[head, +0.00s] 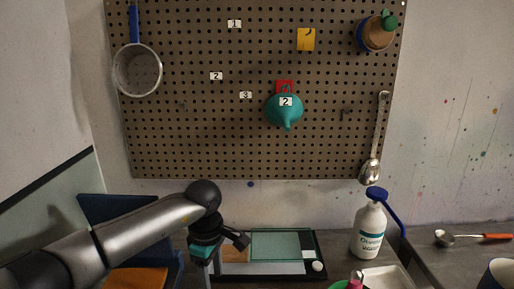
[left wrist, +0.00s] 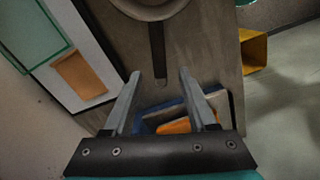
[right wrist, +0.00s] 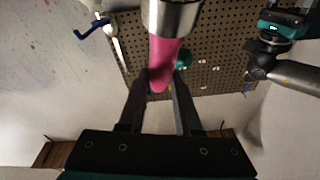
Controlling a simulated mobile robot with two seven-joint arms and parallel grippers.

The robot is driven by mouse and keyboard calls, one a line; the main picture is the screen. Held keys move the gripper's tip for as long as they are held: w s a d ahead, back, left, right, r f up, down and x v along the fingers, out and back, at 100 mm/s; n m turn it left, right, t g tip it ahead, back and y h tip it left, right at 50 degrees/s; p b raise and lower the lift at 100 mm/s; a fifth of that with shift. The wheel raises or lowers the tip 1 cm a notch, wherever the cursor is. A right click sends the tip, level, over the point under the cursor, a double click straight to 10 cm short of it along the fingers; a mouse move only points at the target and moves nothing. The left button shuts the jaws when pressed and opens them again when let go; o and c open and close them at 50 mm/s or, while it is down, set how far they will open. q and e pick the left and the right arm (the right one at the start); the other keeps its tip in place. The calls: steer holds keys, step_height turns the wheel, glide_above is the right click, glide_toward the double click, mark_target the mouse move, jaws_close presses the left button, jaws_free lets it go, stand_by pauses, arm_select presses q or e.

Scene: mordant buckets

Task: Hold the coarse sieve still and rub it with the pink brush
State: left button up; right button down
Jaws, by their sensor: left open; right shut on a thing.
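My right gripper (right wrist: 160,82) is shut on the pink brush (right wrist: 163,58); its pink handle is between the fingers, with a silver collar above. The bristles are out of view. My left gripper (head: 226,252) is low over the table in the head view; the left wrist view shows it open and empty. A round rim with a dark handle (left wrist: 158,58) lies beyond its fingertips, the handle end pointing between them, apart. It may be a sieve. Another sieve with a blue handle (head: 136,70) hangs on the pegboard. I cannot tell which is the coarse one.
The pegboard (head: 200,130) also holds a teal funnel (head: 285,109) and a ladle (head: 376,140). A white bottle with a blue cap (head: 368,232) stands right of a green-and-white board (head: 282,245). A blue-and-orange item (left wrist: 185,122) lies below my left fingers. A pink piece (head: 355,279) shows at the bottom edge.

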arm_select(q)
step_height(320, 180, down, 7)
steer(key=b, duration=0.5)
steer(key=shift+w, duration=0.1)
arm_select(e)
step_height(320, 180, down, 6)
steer(key=shift+r, duration=0.35)
arm_select(q)
jaws_close()
stand_by(0.8)
